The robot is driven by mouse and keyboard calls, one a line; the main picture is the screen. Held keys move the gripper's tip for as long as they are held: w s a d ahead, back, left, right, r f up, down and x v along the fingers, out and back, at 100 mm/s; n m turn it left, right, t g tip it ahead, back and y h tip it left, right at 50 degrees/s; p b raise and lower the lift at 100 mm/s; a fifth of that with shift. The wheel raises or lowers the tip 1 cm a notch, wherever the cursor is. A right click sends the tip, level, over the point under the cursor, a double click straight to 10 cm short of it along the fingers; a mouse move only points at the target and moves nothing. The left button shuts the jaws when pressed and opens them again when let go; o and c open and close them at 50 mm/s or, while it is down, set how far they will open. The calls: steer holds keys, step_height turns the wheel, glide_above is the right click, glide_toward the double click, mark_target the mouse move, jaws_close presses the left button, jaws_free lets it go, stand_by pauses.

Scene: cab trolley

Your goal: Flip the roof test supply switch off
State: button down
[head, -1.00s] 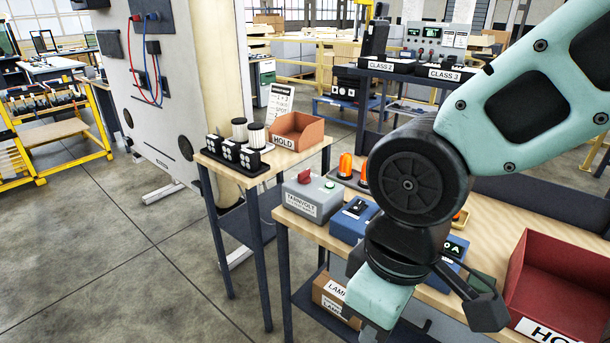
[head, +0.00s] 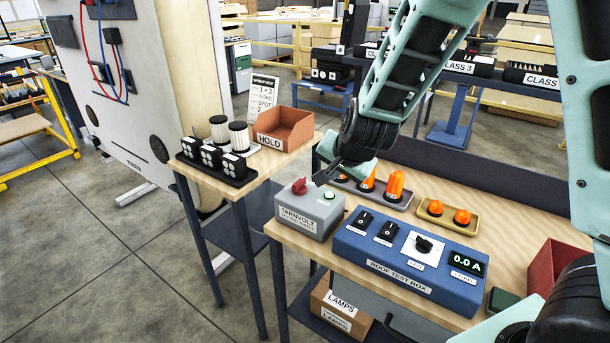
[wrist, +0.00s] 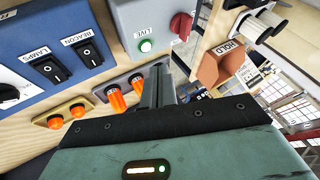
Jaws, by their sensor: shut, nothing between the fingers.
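The grey supply box (head: 309,214), labelled TARNVOLT, stands at the bench's left end. Its red knob (head: 299,186) is on top, beside a lit green lamp (head: 329,196). In the wrist view the red knob (wrist: 181,26) and the lamp, marked LIVE (wrist: 145,46), are on the box's face beyond my fingers. My gripper (head: 324,178) is shut and empty, close to the box's top near the knob and lamp. In the wrist view its fingers (wrist: 158,86) are together; I see no contact with the knob.
The blue roof test box (head: 408,262) has two rocker switches, a fan knob and a display reading 0.0 A. Trays of orange lamps (head: 368,190) (head: 448,218) lie behind it.

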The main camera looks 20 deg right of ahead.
mark_target(299, 186)
steer(key=shift+f, duration=0.1)
steer(key=x, duration=0.9)
steer(key=shift+w, duration=0.1)
steer(key=w+a+p, duration=0.2)
steer(key=shift+w+f, duration=0.15)
steer(key=shift+w, duration=0.2)
steer(key=shift+w+a+f, duration=0.15)
steer(key=shift+w+a, duration=0.05)
steer(key=shift+w, duration=0.25)
steer(key=shift+f+b, duration=0.15)
steer(key=shift+b, duration=0.15)
steer(key=shift+w+d+n+y+b, duration=0.2)
steer(key=shift+n+y+b, duration=0.4)
steer(key=shift+n+b, duration=0.45)
